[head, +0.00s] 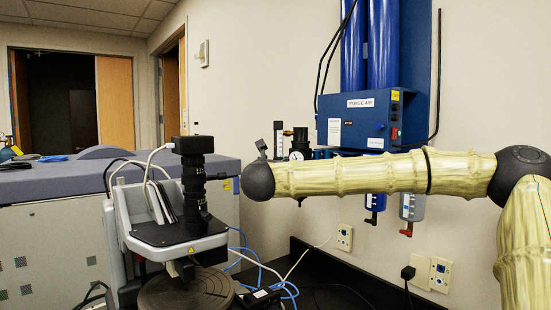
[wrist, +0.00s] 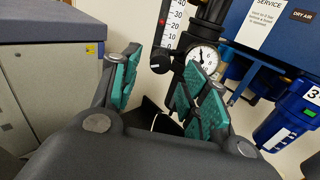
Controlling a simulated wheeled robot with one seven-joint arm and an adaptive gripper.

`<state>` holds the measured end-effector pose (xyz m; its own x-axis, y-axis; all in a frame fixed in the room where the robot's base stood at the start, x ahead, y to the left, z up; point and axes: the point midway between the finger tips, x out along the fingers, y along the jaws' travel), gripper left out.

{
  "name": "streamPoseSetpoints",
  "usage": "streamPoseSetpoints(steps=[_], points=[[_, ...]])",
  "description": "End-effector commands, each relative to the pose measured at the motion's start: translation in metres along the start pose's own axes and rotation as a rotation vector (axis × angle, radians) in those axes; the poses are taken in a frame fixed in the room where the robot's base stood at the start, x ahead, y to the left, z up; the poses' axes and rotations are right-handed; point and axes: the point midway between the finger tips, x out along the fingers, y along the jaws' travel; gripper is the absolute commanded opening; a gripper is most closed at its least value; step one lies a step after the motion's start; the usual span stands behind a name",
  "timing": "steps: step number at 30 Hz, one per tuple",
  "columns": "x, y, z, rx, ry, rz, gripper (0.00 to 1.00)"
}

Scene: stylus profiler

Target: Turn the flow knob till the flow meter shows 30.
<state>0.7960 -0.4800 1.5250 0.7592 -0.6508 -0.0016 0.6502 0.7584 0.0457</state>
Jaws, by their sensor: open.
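The flow meter (wrist: 171,28) is a clear upright tube with a white scale at the top middle of the wrist view. Its marks from 10 to 40 show, and a small red spot sits beside the scale near 20 to 30. The flow knob (wrist: 160,62) is round and black with a white mark, just below the scale. My gripper (wrist: 161,66) is open, with teal-padded fingers to the left and right of the knob in the picture. I see no contact with the knob. In the head view the flow meter (head: 279,138) shows small behind my arm, and the knob is hidden.
A round pressure gauge (wrist: 203,54) is close right of the knob, near my right finger. A blue purge-air unit (head: 362,122) hangs on the wall. A grey cabinet (wrist: 52,85) is at left. The stylus profiler (head: 180,232) stands left of my arm.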

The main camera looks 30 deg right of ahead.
Motion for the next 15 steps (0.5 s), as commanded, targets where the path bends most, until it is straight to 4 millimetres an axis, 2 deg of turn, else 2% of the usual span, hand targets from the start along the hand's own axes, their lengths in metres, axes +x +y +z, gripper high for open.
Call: streamPoseSetpoints(steps=[6, 15], points=[[0.030, 0.001, 0.003, -0.002, 0.000, -0.001, 0.45], [0.045, 0.002, 0.000, -0.001, 0.000, 0.001, 0.45]])
